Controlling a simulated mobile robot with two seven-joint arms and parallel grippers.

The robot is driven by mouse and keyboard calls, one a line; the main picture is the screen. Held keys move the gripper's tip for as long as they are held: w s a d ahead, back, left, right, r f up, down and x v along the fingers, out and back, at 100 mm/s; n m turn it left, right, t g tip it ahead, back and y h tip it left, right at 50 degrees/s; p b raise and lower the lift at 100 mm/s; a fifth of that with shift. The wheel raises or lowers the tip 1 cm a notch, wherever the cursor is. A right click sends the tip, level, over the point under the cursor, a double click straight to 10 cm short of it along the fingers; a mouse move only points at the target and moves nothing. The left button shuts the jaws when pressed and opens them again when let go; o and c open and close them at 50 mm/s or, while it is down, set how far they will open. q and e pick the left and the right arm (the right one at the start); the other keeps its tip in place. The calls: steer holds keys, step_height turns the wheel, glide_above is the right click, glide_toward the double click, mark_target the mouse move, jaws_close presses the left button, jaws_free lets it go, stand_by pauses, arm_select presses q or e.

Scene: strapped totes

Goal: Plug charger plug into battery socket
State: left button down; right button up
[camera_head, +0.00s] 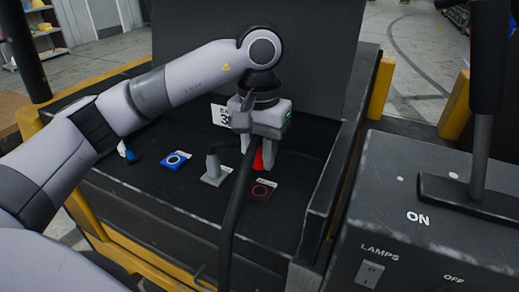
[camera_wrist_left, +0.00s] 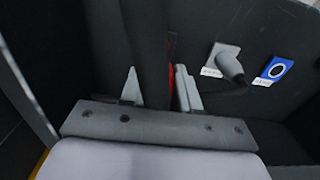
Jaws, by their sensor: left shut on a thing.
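My left gripper (camera_head: 259,150) is shut on a red plug (camera_head: 259,158), held above a dark square socket with a red ring (camera_head: 262,190). A gap seems to show between plug and socket, but exact alignment is unclear. In the left wrist view, the gripper's pale fingers (camera_wrist_left: 158,90) flank a thick black part (camera_wrist_left: 146,50), with a red strip (camera_wrist_left: 171,62) behind it. A thick black cable (camera_head: 231,215) hangs in front of the tray. My right gripper is out of view.
A grey plate with an upright grey part (camera_head: 213,172) stands left of the red-ringed socket, and a blue socket (camera_head: 175,160) lies further left. A dark box wall (camera_head: 335,185) stands close on the right. A lever panel (camera_head: 425,220) marked ON, OFF and LAMPS is at the right.

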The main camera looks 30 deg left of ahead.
mark_target(259, 191)
arm_select(q)
steer(key=shift+f, duration=1.4)
steer(key=shift+f+b, duration=1)
steer(key=shift+f, duration=0.3)
steer(key=shift+b, duration=0.65)
steer(key=shift+f+b, duration=0.55)
steer(key=shift+f, duration=0.05)
stand_by(0.3)
steer(key=c, duration=0.7)
jaws_free()
steer(key=shift+c, duration=0.2)
step_height(259, 191, up, 6)
steer(key=shift+f, duration=0.1)
steer(key=shift+r, duration=0.75)
